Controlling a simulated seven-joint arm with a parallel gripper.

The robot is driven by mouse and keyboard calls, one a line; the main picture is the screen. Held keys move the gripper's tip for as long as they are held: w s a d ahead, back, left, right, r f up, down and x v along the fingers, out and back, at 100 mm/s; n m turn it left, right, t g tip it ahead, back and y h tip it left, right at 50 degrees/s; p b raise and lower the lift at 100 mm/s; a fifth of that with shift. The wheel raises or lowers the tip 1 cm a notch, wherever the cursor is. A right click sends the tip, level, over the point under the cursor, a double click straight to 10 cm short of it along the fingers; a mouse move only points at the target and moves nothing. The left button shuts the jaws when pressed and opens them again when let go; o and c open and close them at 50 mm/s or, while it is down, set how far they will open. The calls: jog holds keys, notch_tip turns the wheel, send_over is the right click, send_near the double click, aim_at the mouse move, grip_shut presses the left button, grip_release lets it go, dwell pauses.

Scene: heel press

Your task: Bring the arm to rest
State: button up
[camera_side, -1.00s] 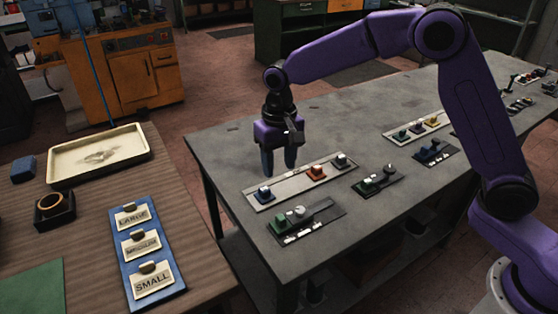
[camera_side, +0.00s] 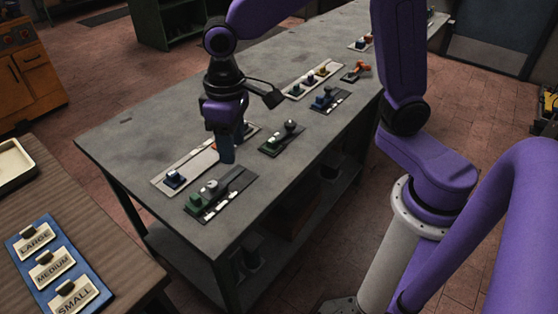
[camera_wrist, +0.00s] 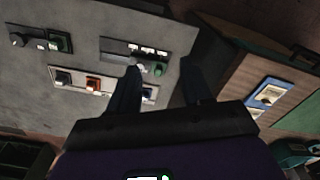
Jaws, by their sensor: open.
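My gripper (camera_side: 233,148) hangs with its fingers pointing down at the grey workbench (camera_side: 130,140). The height of the fingers over the strip cannot be told. In the wrist view the open fingers (camera_wrist: 158,78) reach toward the bench, and a red block (camera_wrist: 93,84) shows on the pale strip beyond them.
A dark plate (camera_side: 228,196) with a green block and a pale knob lies in front of the strip. Another dark plate (camera_side: 281,140) lies to the right. More strips lie farther back. A wooden table with a blue size board (camera_side: 52,263) stands at left.

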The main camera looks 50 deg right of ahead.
jog(key=s+d+n, duration=0.3)
jog(key=s+d, duration=0.3)
jog(key=s, duration=0.4)
jog(key=s+d+n, duration=0.4)
jog(key=s+d, duration=0.3)
jog(key=s, duration=0.2)
jog(key=shift+s+f+n, duration=0.3)
jog(key=shift+s, duration=0.05)
